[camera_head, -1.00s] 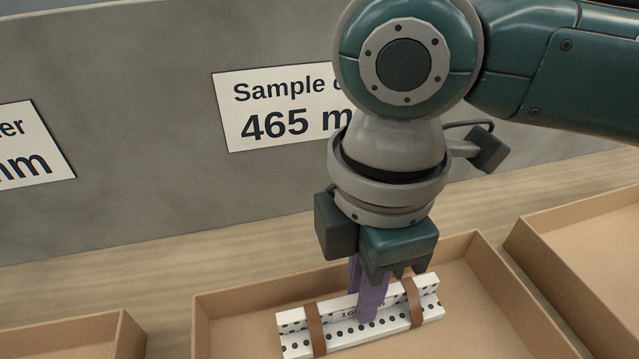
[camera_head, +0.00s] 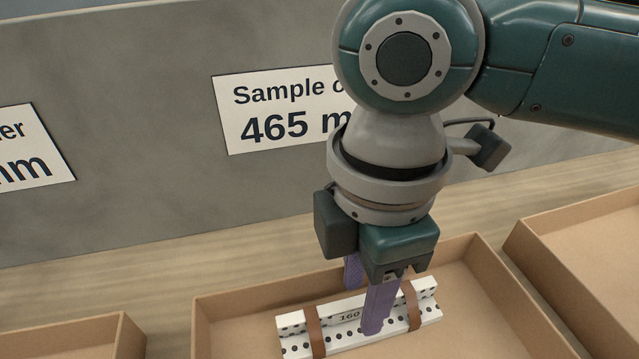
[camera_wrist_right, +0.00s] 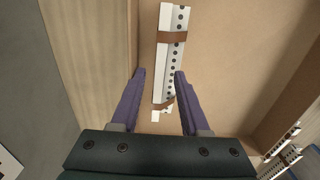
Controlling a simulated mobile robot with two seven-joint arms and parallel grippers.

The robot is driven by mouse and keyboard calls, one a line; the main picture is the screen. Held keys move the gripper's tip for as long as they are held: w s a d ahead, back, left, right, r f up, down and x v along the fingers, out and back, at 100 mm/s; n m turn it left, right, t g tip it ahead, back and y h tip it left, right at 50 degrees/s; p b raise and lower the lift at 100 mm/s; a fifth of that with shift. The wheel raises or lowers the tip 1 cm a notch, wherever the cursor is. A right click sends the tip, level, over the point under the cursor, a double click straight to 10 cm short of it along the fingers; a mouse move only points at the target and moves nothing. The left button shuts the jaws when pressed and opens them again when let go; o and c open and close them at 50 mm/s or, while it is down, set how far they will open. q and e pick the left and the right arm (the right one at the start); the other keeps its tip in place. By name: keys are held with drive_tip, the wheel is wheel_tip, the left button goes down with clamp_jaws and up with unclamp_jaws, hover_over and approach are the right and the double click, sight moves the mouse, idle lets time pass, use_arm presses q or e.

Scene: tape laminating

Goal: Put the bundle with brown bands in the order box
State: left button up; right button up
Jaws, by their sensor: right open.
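The bundle with brown bands (camera_head: 342,338) is made of white perforated strips with two brown bands and a label reading 160. It lies in the middle cardboard box (camera_head: 235,325), below the sign that begins "Sample". My right gripper (camera_head: 362,308) is open, pointing down, with its purple fingers apart over the bundle. In the right wrist view, the bundle (camera_wrist_right: 172,60) lies lengthwise between and beyond the open fingers (camera_wrist_right: 160,73). My left gripper is not in view. The sign's right part is hidden behind my right arm.
Another cardboard box (camera_head: 120,325) stands at the left and another (camera_head: 590,250) at the right. A grey panel with signs (camera_head: 150,215) rises behind the boxes. More perforated white pieces (camera_wrist_right: 283,155) show at the wrist view's lower right.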

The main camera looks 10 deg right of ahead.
sight(360, 301)
use_arm(q)
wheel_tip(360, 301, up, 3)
drive_tip(key=p, duration=0.3)
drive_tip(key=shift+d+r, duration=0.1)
use_arm(e)
wheel_tip(360, 301, up, 12)
drive_tip(key=s+a+f+m+t+y, duration=0.2)
drive_tip(key=s+a+f+m+y, duration=0.25)
drive_tip(key=m, duration=0.25)
drive_tip(key=s+d+f+m+h, duration=0.1)
drive_tip(key=s+d+m, duration=0.1)
drive_tip(key=d+m, duration=0.1)
drive_tip(key=s+d+f+m+t+h, duration=0.1)
drive_tip(key=s+d+m+h, duration=0.1)
drive_tip(key=d, duration=0.4)
drive_tip(key=s+d+f+m+h, duration=0.1)
drive_tip(key=s+d+f+m, duration=0.1)
drive_tip(key=s+d+m, duration=0.1)
drive_tip(key=shift+s+d+f+m+t, duration=0.1)
drive_tip(key=shift+s+d+m+t, duration=0.1)
drive_tip(key=shift+d+m, duration=0.25)
drive_tip(key=shift+s+d+m+t, duration=0.15)
drive_tip(key=shift+d+m, duration=0.1)
drive_tip(key=shift+d, duration=0.25)
